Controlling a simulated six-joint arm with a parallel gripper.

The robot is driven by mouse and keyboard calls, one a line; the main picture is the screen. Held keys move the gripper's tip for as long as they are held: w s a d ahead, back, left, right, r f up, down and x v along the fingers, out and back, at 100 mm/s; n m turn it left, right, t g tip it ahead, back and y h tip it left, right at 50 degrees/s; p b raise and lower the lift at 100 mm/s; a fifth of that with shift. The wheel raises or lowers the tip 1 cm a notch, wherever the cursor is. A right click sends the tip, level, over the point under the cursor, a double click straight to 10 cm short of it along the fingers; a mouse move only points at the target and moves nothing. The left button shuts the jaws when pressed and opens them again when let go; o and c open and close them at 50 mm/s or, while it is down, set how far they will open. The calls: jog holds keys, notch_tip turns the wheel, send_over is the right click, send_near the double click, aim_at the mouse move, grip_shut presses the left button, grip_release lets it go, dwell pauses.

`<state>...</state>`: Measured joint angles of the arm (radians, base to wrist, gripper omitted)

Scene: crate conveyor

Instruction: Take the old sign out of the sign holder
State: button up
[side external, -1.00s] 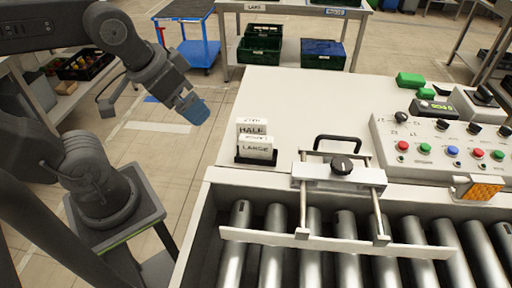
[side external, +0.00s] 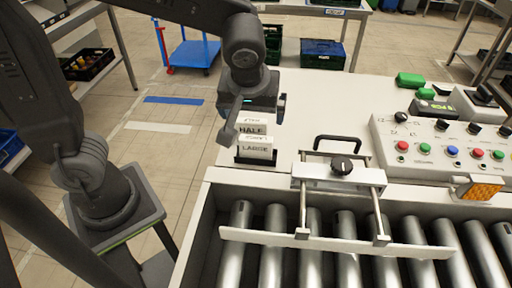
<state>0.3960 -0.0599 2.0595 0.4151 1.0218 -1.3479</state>
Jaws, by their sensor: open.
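The sign holder (side external: 250,162) is a small black base on the white worktop, left of the black handle. White signs stand upright in it. The front sign reads LARGE (side external: 256,150) and the one behind it reads HALF (side external: 252,129). More sign edges show at the top, partly hidden. My gripper (side external: 252,112) is just above and behind the signs, pointing down. One dark finger hangs at the left of the signs and a blue-grey part shows at the right. It is open and I see nothing held in it.
A clamp frame with a black handle (side external: 338,140) and knob stands right of the holder. A control panel (side external: 445,142) with coloured buttons is further right. Metal rollers (side external: 347,262) and a white guide bar (side external: 340,245) lie in front. The worktop between is clear.

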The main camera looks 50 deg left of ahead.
aim_at(256, 138)
jog(key=x, duration=0.8)
jog(key=shift+w+f, duration=0.2)
jog(key=shift+f, duration=0.15)
jog(key=shift+x, duration=2.65)
jog(key=shift+s+a, duration=0.1)
jog(key=shift+s, duration=0.05)
jog(key=shift+c, duration=0.3)
jog(key=c, duration=0.7)
